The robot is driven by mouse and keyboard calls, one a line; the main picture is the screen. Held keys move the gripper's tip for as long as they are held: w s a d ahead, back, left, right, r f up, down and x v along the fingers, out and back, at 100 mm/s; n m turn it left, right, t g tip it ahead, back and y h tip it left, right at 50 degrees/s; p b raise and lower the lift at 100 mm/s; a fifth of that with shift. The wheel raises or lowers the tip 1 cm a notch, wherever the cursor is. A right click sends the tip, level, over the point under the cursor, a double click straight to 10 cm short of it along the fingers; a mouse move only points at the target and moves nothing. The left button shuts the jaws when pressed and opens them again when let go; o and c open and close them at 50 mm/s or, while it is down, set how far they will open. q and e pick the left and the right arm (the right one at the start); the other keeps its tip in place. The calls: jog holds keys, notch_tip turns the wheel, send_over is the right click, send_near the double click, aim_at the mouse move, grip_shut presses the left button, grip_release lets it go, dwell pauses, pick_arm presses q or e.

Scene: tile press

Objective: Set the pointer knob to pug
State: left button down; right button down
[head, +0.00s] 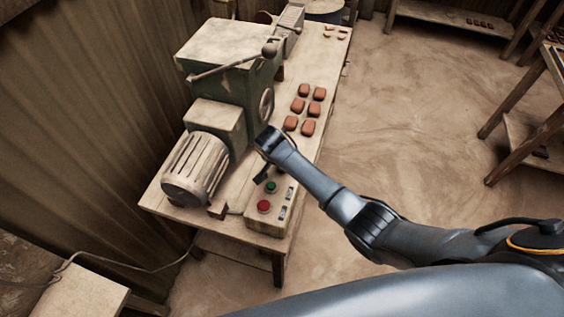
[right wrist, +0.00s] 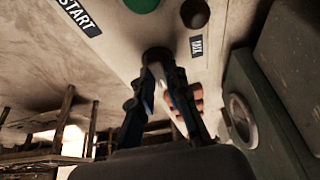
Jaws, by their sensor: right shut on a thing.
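The control box (head: 268,222) stands on the near end of the bench, with a red button (head: 264,206), a green button (head: 271,187) and small dark labels. My right gripper (head: 262,177) reaches down to the far end of this box. In the right wrist view, the right gripper (right wrist: 160,72) is shut on a dark knob (right wrist: 157,54) on the panel. The green button (right wrist: 141,4) and a dark round part (right wrist: 195,13) show beside it. A START label (right wrist: 78,15) is readable; a smaller label (right wrist: 197,46) near the knob is hard to read. The pointer's direction is hidden by the fingers. My left gripper is out of view.
A green press (head: 229,65) with a lever (head: 235,64) and a ribbed motor (head: 196,168) stands left of the box. Several reddish tiles (head: 308,127) lie on the bench (head: 310,75) beyond. Open floor (head: 420,130) lies to the right.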

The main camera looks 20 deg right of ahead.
jog(key=c, duration=1.3)
grip_release()
jog(key=v, duration=1.2)
jog(key=shift+w, duration=0.1)
